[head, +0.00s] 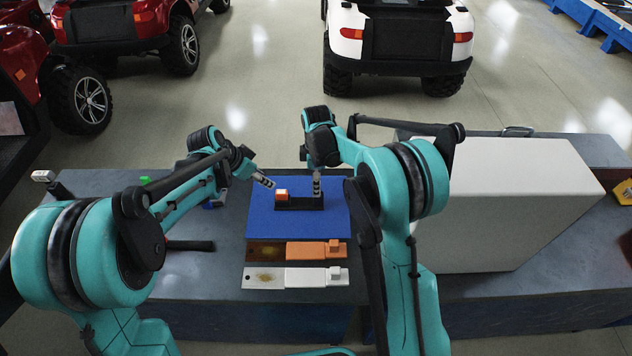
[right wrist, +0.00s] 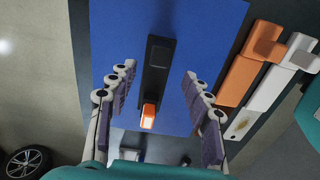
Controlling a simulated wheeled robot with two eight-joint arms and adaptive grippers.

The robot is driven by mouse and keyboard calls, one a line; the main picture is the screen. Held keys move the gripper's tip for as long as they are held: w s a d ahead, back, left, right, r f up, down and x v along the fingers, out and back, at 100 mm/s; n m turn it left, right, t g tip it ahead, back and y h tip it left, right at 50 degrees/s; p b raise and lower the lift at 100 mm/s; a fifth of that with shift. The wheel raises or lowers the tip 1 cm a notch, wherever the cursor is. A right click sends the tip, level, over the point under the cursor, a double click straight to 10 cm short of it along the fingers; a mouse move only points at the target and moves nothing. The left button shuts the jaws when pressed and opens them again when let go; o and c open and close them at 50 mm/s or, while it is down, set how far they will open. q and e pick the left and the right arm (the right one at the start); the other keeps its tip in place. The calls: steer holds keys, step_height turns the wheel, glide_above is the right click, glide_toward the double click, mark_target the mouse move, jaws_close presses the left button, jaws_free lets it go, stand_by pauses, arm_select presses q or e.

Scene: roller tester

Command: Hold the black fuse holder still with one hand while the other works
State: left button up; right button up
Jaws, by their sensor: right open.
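The black fuse holder (head: 312,205) lies on the blue mat (head: 300,226), its long side running left to right in the head view. An orange-and-white block (head: 281,195) sits at its left end. My right gripper (head: 316,186) is over the holder. In the right wrist view the holder (right wrist: 157,65) lies between the spread fingers of this gripper (right wrist: 160,92), with clear gaps on both sides. The orange block (right wrist: 148,116) is at the holder's lower end there. My left gripper (head: 265,181) is above and left of the orange block, apparently apart from it; its jaw gap cannot be made out.
An orange flat-bladed piece (head: 305,251) and a white one (head: 310,277) lie in front of the mat. A large pale box (head: 500,205) blocks the right of the grey table. A black-handled tool (head: 190,245) lies left of the mat. Vehicles stand beyond the table.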

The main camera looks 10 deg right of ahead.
step_height(320, 180, down, 8)
steer(key=shift+f, duration=0.15)
stand_by(0.3)
jaws_close()
arm_select(q)
steer(key=shift+o, duration=1.1)
steer(key=shift+d, duration=0.1)
arm_select(e)
steer(key=shift+w, duration=0.1)
arm_select(q)
steer(key=m+g+y, duration=0.3)
steer(key=m+y, duration=0.1)
steer(key=m, duration=0.5)
glide_above(281, 192)
steer(key=shift+y, duration=0.3)
step_height(281, 192, down, 12)
steer(key=shift+w+f, duration=0.1)
steer(key=shift+f, duration=0.05)
